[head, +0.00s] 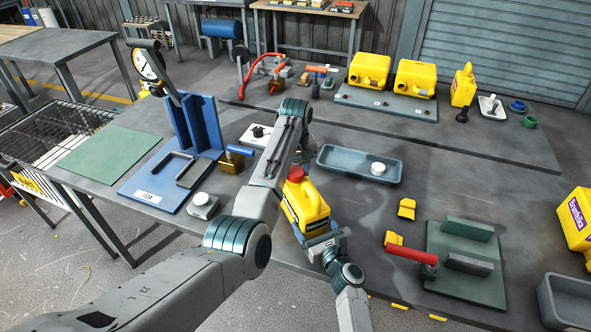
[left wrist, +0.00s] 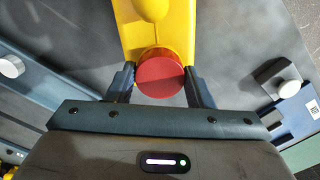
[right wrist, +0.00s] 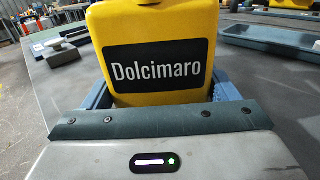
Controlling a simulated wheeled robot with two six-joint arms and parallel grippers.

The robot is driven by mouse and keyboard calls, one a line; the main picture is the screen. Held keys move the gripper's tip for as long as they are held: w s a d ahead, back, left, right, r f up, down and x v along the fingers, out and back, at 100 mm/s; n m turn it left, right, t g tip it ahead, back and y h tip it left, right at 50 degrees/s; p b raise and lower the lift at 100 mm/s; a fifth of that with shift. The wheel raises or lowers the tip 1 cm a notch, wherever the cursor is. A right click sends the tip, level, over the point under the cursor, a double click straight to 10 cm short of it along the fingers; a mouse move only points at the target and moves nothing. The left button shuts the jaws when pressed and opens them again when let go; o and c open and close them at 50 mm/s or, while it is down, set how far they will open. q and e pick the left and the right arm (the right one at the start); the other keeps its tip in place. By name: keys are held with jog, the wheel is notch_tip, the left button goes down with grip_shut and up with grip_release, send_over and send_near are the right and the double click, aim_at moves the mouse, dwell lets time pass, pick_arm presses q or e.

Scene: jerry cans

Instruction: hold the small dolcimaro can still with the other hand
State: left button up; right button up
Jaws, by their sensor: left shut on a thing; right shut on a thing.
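The small yellow Dolcimaro can (head: 308,207) stands upright on the grey table, with a red cap (head: 296,174) on top. Its dark label reads Dolcimaro in the right wrist view (right wrist: 158,66). My left gripper (left wrist: 160,80) has its fingers on either side of the red cap and is shut on it. My right gripper (right wrist: 158,100) is shut on the lower body of the can, with one blue finger on each side. In the head view the left arm comes down over the can and the right gripper (head: 318,240) meets it from the front.
A grey-blue tray (head: 335,172) with a white cap (head: 378,169) lies behind the can. A blue stand (head: 200,130) is at left. A green plate with a red-handled clamp (head: 410,254) is at right.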

pick_arm(q)
jog(key=m, duration=0.9)
jog(key=shift+m, duration=0.3)
jog(key=m, duration=0.3)
jog(key=shift+m, duration=0.4)
jog(key=m, duration=0.5)
jog(key=o, duration=1.1)
jog(key=shift+r, duration=2.25)
jog(key=shift+c, duration=0.4)
